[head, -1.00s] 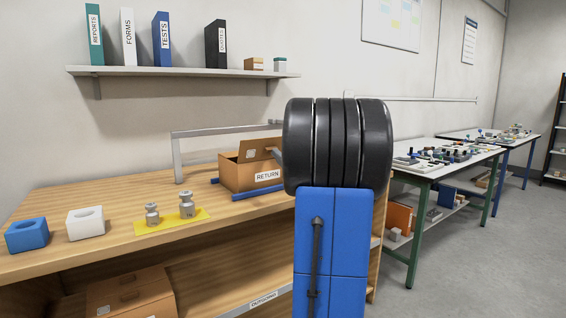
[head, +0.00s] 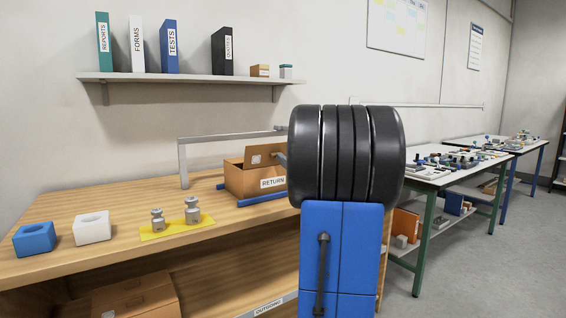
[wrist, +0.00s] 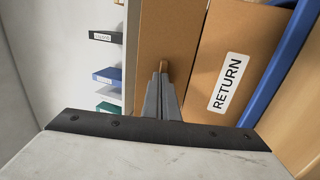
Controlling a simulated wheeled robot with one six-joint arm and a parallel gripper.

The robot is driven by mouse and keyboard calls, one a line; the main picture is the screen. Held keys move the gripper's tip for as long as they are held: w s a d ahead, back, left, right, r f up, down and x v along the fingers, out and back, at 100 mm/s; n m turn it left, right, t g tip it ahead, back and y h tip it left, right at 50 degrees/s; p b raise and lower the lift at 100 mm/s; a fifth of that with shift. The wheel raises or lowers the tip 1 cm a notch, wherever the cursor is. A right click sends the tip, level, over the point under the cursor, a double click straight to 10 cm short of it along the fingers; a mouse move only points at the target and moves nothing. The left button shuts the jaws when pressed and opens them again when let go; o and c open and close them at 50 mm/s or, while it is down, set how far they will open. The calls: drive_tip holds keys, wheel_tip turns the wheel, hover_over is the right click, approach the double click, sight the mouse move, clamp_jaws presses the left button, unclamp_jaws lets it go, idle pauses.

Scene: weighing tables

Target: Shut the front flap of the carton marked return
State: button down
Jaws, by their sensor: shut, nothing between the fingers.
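The brown carton marked RETURN (head: 238,180) stands on the wooden table, with its label on the front wall. A brown flap (head: 264,154) with a small pale tag stands raised above that wall, so the carton is not closed at the front. My arm hides the carton's right end. In the wrist view the labelled wall (wrist: 205,65) is at the right and the brown flap panel (wrist: 188,35) lies left of it across a thin gap. My gripper (wrist: 163,72) is shut and empty, its tips over this panel; I cannot tell whether they touch it.
Blue rails (head: 262,197) run beside the carton, and a grey metal frame (head: 184,160) stands behind it. Two weights on a yellow mat (head: 150,236), a white block (head: 92,232) and a blue block (head: 34,240) stand to the left. A wall shelf (head: 190,77) is above.

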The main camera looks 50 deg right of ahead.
sight(276, 148)
drive_tip(key=shift+w+r+g+y, duration=0.35)
drive_tip(key=shift+r+g, duration=0.35)
drive_tip(key=shift+g, duration=0.2)
drive_tip(key=shift+w+d+r+g, duration=0.2)
drive_tip(key=shift+w+r+g, duration=0.15)
drive_tip(key=shift+g, duration=0.45)
drive_tip(key=shift+w+d+r, duration=0.2)
drive_tip(key=shift+w+r, duration=0.55)
drive_tip(key=shift+w, duration=0.3)
drive_tip(key=shift+w+d+r+y, duration=0.15)
drive_tip(key=shift+w+r, duration=0.05)
drive_tip(key=shift+w, duration=0.4)
drive_tip(key=shift+w+d+r+y, duration=0.1)
drive_tip(key=shift+w+d+r, duration=0.05)
drive_tip(key=shift+w, duration=0.45)
drive_tip(key=shift+x, duration=1.55)
drive_tip(key=shift+w, duration=0.1)
drive_tip(key=w+g, duration=0.1)
drive_tip(key=w+f+g, duration=0.1)
drive_tip(key=g, duration=0.1)
drive_tip(key=w+g, duration=0.1)
drive_tip(key=shift+d+f+y, duration=0.4)
drive_tip(key=shift+w+f, duration=0.2)
